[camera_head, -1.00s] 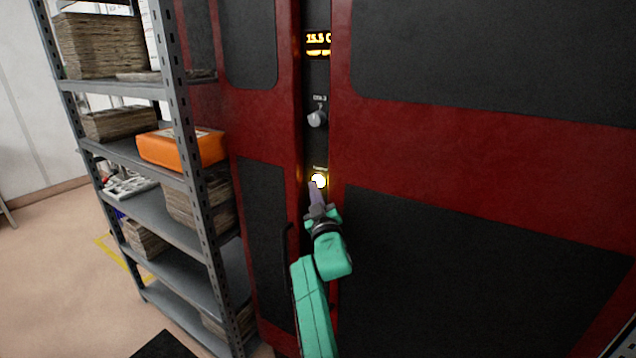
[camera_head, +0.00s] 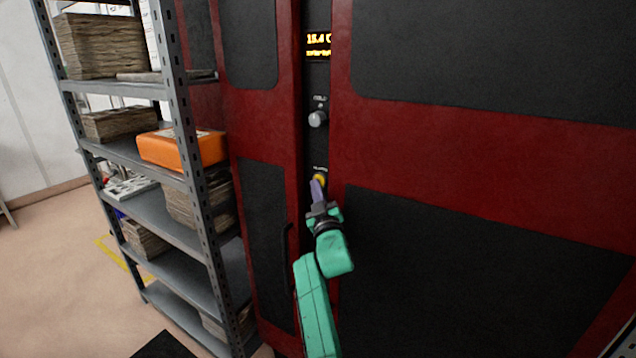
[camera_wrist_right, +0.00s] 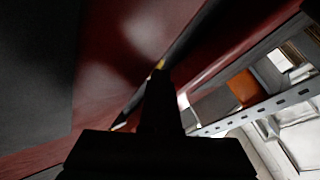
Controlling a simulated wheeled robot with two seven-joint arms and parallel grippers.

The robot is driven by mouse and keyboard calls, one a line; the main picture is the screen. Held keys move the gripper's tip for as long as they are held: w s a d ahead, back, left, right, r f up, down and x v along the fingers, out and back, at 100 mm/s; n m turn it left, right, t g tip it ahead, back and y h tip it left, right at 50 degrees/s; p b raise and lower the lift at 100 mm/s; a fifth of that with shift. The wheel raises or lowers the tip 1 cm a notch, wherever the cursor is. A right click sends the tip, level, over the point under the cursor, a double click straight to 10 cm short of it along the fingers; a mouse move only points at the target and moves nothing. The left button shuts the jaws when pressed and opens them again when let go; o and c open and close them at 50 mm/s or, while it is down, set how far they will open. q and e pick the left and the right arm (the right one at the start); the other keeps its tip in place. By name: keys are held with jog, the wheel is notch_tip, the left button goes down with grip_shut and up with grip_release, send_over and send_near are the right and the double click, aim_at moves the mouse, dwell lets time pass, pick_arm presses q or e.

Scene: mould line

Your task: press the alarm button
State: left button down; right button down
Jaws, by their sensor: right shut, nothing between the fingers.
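The alarm button (camera_head: 320,179) is a small yellow button low on the black strip between the red cabinet's doors. It is not glowing, and the gripper partly covers it in the head view. My right gripper (camera_head: 317,188) is shut and empty, its fingertips at the button's lower edge. Whether they touch it I cannot tell. In the right wrist view the shut fingers (camera_wrist_right: 160,78) point at the strip, with a bit of yellow (camera_wrist_right: 160,64) at their tip. My left gripper is not in view.
Above the button are a grey knob (camera_head: 317,119) and a lit display (camera_head: 318,44). A grey metal shelf (camera_head: 190,232) with stacked brown items and an orange box (camera_head: 182,149) stands left of the cabinet (camera_head: 480,165). A black door handle (camera_head: 287,255) is left of my arm.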

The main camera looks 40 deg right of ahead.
jog(key=shift+a, duration=0.1)
jog(key=shift+s+a, duration=0.3)
jog(key=shift+a, duration=0.4)
